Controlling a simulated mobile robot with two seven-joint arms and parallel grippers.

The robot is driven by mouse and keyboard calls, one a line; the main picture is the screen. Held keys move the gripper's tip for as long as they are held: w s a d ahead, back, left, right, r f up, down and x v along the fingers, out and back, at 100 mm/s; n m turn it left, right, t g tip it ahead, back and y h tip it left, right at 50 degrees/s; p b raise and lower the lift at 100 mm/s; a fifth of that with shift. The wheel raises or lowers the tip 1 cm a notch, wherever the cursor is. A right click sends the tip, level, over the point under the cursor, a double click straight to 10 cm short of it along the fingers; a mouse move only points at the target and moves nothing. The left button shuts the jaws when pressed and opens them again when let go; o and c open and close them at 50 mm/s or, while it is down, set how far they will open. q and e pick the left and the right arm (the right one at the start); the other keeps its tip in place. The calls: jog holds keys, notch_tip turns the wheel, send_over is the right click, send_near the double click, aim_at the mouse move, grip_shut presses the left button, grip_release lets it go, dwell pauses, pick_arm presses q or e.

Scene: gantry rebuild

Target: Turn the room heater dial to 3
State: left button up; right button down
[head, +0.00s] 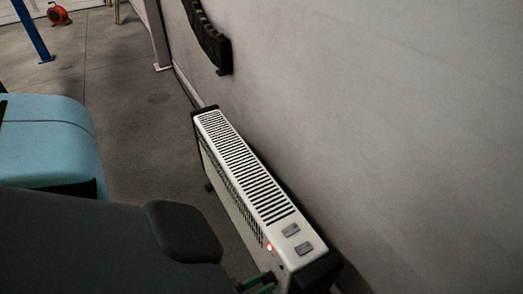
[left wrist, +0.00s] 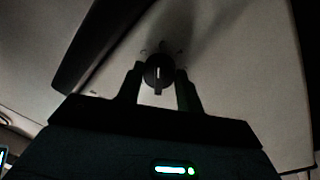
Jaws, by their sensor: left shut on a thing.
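The white room heater (head: 222,146) stands along the wall in the head view, with a slotted top and black end caps. A small red-orange light glows on its front near the close end. The dial (left wrist: 158,72) shows in the left wrist view as a dark round knob with a pale line, roughly upright in the picture. Small marks surround it, too dark to read. My left gripper (left wrist: 158,84) is shut on the dial, one finger on each side. In the head view, my left gripper (head: 262,283) shows partly at the heater's front; the dial is hidden there.
Two grey switches (head: 290,230) sit on the heater's top near the close end. The pale wall (head: 400,120) runs close behind the heater. A black rack (head: 210,38) hangs on the wall. Grey floor lies clear beyond; an orange reel (head: 57,15) is far left.

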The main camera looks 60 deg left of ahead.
jog(key=shift+w, duration=0.15)
pick_arm(q)
jog(key=o, duration=0.9)
jog(key=shift+o, duration=0.4)
pick_arm(e)
jog(key=shift+w, duration=0.3)
pick_arm(q)
jog(key=shift+s, duration=0.15)
jog(key=s+a+p, duration=0.1)
jog(key=s, duration=0.6)
jog(key=shift+s+f, duration=0.15)
jog(key=shift+s, duration=0.1)
pick_arm(e)
jog(key=shift+s+r, duration=0.35)
jog(key=shift+r, duration=0.2)
jog(key=shift+w, duration=0.3)
